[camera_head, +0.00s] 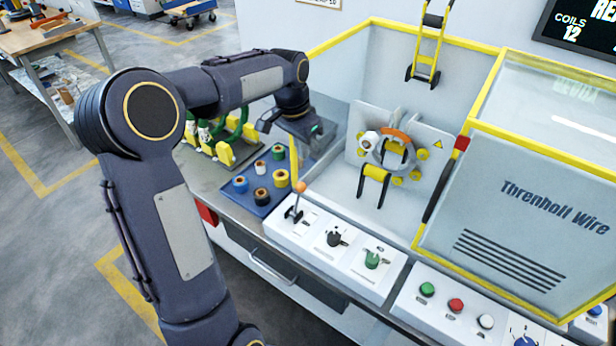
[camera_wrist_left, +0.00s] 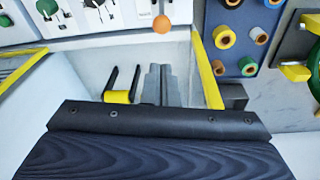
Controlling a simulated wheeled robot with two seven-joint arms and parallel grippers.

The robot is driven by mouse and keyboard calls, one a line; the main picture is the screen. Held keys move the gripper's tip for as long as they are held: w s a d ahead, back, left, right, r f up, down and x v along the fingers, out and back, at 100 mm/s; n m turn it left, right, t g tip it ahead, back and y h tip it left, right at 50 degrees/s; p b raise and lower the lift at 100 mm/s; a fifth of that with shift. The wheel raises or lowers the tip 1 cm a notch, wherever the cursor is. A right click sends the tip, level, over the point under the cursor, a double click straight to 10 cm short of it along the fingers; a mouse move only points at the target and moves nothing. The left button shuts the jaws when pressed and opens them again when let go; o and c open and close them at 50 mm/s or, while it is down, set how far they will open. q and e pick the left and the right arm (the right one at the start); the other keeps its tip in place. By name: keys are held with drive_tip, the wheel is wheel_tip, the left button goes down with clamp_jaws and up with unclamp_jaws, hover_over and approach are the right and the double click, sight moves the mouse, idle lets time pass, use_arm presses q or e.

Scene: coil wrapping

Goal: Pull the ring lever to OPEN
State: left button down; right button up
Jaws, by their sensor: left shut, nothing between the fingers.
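The lever with an orange ball knob (camera_head: 300,187) stands on the white control panel (camera_head: 334,238), at the panel's left end beside the coil tray. Its orange ball also shows in the left wrist view (camera_wrist_left: 162,24), near the top. The ring (camera_head: 388,150), pale with an orange section, sits inside the machine among yellow rollers. My left gripper (camera_wrist_left: 160,85) is shut and empty, apart from the lever. In the head view it is above and behind the lever, its fingertips hard to make out. Any OPEN label is too small to read. My right gripper is out of view.
A blue tray (camera_head: 262,208) with several coloured spools lies left of the lever. Yellow-edged guarding (camera_head: 292,158) stands close to my left gripper. Two further panel controls, a black one (camera_head: 334,239) and a green one (camera_head: 372,259), stand right of the lever.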

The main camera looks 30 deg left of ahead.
use_arm(q)
wheel_tip(320, 180, down, 11)
drive_tip(key=w, duration=0.1)
drive_tip(key=shift+w+d+p, duration=0.2)
drive_tip(key=shift+d+p, duration=0.2)
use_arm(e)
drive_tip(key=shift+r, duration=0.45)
use_arm(q)
drive_tip(key=shift+r, duration=0.1)
